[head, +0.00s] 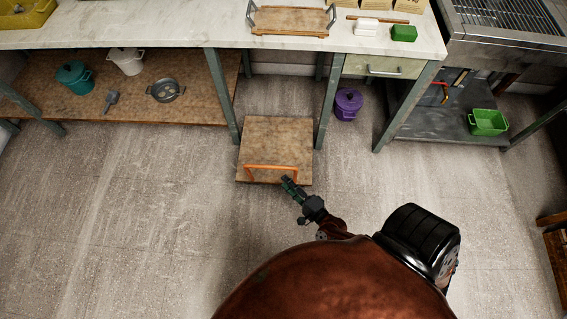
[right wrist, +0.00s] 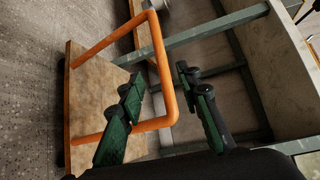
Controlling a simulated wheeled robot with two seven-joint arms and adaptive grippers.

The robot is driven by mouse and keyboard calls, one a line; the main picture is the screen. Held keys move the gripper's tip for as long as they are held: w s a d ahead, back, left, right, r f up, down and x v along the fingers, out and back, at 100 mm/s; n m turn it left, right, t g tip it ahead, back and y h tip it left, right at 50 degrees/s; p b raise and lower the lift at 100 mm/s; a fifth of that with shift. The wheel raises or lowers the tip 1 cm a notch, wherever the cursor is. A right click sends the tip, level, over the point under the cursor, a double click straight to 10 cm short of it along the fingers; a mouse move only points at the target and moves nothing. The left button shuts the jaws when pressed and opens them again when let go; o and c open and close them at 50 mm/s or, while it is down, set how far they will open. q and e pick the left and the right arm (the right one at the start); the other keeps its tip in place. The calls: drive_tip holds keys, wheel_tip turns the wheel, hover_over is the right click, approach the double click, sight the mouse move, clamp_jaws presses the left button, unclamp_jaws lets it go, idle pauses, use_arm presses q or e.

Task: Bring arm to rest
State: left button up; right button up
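My right gripper (head: 291,186) is at the orange handle (head: 271,168) of a low wooden platform (head: 277,137) on the floor. In the right wrist view, the two green and black fingers (right wrist: 159,76) are spread apart. The crossbar of the handle (right wrist: 166,75) shows between them, and the left finger overlaps the handle's lower leg. I cannot tell whether either finger touches it. The platform's wooden top (right wrist: 95,90) lies left of the crossbar. My left arm and left gripper are not in view.
A long counter (head: 150,25) on green-grey legs runs along the back, with a wooden shelf (head: 205,65) below at left. A purple pot (head: 348,103) stands right of the platform. A green crate (head: 487,122) sits on the right lower shelf. Open floor (head: 120,210) lies at left.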

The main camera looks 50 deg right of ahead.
drive_tip(key=shift+a, duration=0.1)
idle(0.5)
drive_tip(key=s+a+f+n+g+y, duration=0.5)
drive_tip(key=s+a+f+n+g, duration=0.4)
drive_tip(key=s+n, duration=0.4)
use_arm(q)
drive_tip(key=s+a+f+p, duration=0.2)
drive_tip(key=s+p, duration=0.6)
drive_tip(key=p, duration=0.2)
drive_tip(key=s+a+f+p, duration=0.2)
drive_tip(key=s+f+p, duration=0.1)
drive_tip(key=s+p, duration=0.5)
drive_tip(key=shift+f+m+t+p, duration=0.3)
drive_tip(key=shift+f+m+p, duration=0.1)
drive_tip(key=shift+p, duration=0.75)
use_arm(e)
drive_tip(key=s+d+f+n+g+h, duration=0.1)
drive_tip(key=s+d+f+n+g, duration=0.1)
drive_tip(key=s, duration=0.9)
drive_tip(key=s+d+f+n+g+h, duration=0.1)
drive_tip(key=s+d+f+n+g, duration=0.1)
drive_tip(key=s, duration=0.9)
drive_tip(key=s+d+f+n+g+h, duration=0.2)
drive_tip(key=s+d+f+n+g, duration=0.1)
drive_tip(key=s, duration=0.9)
drive_tip(key=d+f+n, duration=0.1)
drive_tip(key=d, duration=0.1)
drive_tip(key=shift+d+n, duration=0.3)
drive_tip(key=shift+n, duration=0.1)
